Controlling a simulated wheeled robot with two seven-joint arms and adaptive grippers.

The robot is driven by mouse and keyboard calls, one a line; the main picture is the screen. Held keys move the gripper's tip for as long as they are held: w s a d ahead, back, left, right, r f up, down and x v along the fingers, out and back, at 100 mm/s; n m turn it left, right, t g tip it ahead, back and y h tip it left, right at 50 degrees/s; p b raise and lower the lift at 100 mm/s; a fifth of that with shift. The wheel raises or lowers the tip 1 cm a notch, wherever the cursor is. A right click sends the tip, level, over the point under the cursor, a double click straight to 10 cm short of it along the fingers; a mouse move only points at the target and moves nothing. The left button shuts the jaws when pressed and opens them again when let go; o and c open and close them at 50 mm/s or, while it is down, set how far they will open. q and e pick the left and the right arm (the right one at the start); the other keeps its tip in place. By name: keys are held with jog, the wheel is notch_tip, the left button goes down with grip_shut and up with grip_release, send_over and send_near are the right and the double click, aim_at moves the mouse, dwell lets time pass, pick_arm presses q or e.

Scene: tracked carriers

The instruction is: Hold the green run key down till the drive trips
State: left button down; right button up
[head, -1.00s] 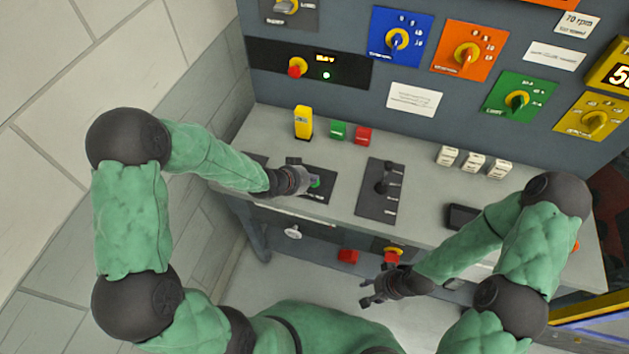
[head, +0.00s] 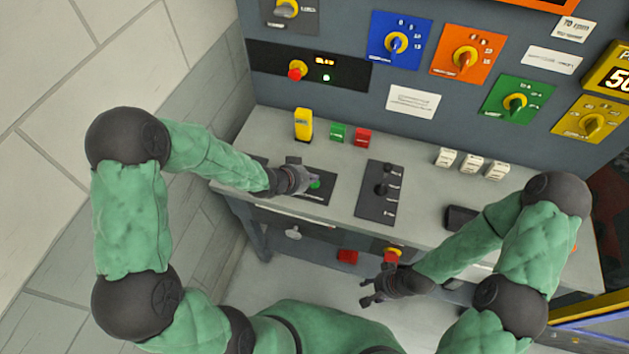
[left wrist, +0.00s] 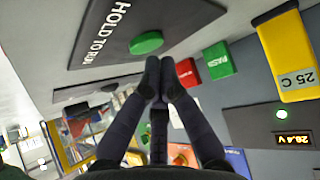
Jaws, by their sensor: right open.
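The round green run key (left wrist: 146,43) sits on a dark plate (left wrist: 105,22) marked HOLD TO RUN in the left wrist view. In the head view the green key (head: 316,184) shows just beside my left gripper (head: 303,178), which partly covers its plate. My left gripper's fingers (left wrist: 160,64) are together and empty, with their tips very close to the key's edge. I cannot tell whether they touch it. My right gripper (head: 369,290) is open and empty, low in front of the bench.
A dark lever plate (head: 378,205) lies right of the key plate. A yellow block (head: 303,124), a green block (head: 338,132) and a red block (head: 361,137) stand behind on the bench. A lit display (left wrist: 292,140) and several knobs are on the back panel.

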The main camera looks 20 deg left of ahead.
pick_arm(q)
jog(key=shift+r, duration=0.2)
notch_tip(320, 180, up, 5)
jog(key=p, duration=0.4)
jog(key=shift+r+p, duration=0.1)
jog(key=shift+p, duration=0.2)
dwell(1.6)
